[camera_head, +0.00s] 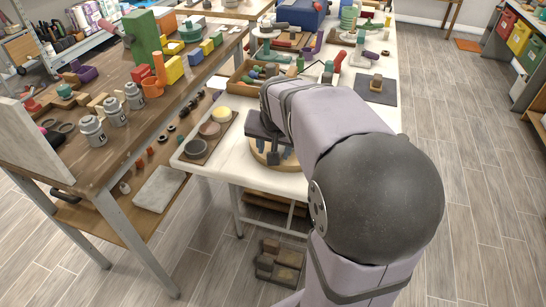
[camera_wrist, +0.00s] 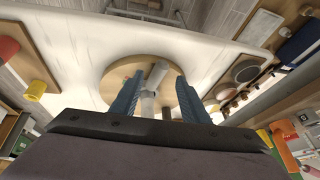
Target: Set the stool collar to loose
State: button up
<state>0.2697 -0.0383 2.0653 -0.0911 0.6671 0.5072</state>
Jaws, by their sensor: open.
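A round wooden base (camera_head: 257,155) sits on the white table under my gripper; it also shows in the wrist view (camera_wrist: 117,75). A grey post-like piece (camera_wrist: 149,103), which looks like the stool collar's part, stands on the base, with a slanted grey part near its top. My gripper (camera_wrist: 170,78) is open, its two blue fingers on either side of the grey piece. Whether they touch it I cannot tell. In the head view my gripper (camera_head: 275,153) and arm hide most of the piece. The collar's setting is not readable.
A wooden tray of small parts (camera_head: 250,75) lies behind. A dark mat (camera_head: 376,93) lies to the right. A wooden workbench (camera_head: 75,120) with grey weights stands to the left.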

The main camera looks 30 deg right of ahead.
aim_at(280, 147)
jog(key=m, duration=0.3)
jog(key=shift+w+d+r, duration=0.1)
jog(key=shift+w+r, duration=0.05)
jog(key=shift+x, duration=3.7)
jog(key=shift+r, duration=0.1)
grip_shut()
